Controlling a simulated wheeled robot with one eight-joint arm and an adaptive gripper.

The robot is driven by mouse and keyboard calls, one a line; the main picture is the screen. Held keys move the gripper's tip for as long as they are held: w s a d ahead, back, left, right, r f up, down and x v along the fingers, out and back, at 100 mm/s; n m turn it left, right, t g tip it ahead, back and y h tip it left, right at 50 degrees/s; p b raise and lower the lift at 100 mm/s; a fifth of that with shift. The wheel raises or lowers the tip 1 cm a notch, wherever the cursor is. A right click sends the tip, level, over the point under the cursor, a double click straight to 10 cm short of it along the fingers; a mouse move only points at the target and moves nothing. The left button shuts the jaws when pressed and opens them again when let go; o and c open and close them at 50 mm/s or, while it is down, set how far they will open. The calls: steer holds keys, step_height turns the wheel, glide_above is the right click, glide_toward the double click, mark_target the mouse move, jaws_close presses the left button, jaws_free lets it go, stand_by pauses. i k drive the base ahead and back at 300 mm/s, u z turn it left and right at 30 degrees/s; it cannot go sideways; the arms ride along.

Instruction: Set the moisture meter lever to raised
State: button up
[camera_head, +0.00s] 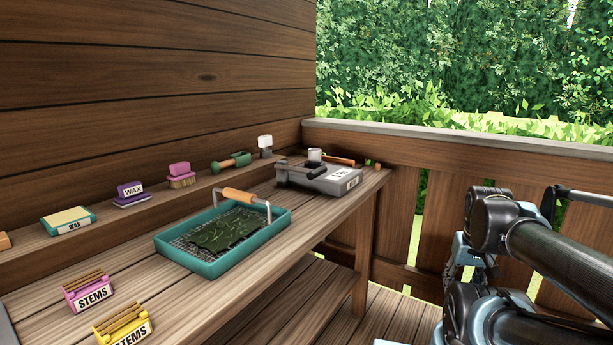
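A grey box-shaped device (320,180) with a white label sits at the far right end of the bench; it looks like the moisture meter. A dark bar (300,168) lies low, nearly flat, along its left top side and looks like its lever. A small pale cup-like part (315,155) stands at its back. The lettering on its label is too small to read. My arm fills the lower right, well apart from the device. I cannot make out my gripper in this view.
A teal tray (205,270) with dark leaves and an arched, wooden-gripped handle (238,195) stands mid-bench. Stems boxes (90,293) are in front. A wooden railing (460,160) borders the right.

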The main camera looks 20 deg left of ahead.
mark_target(312, 174)
steer(key=u, duration=1.6)
steer(key=k, duration=0.7)
steer(key=z, duration=0.4)
steer(key=i, duration=0.5)
steer(key=u, duration=0.05)
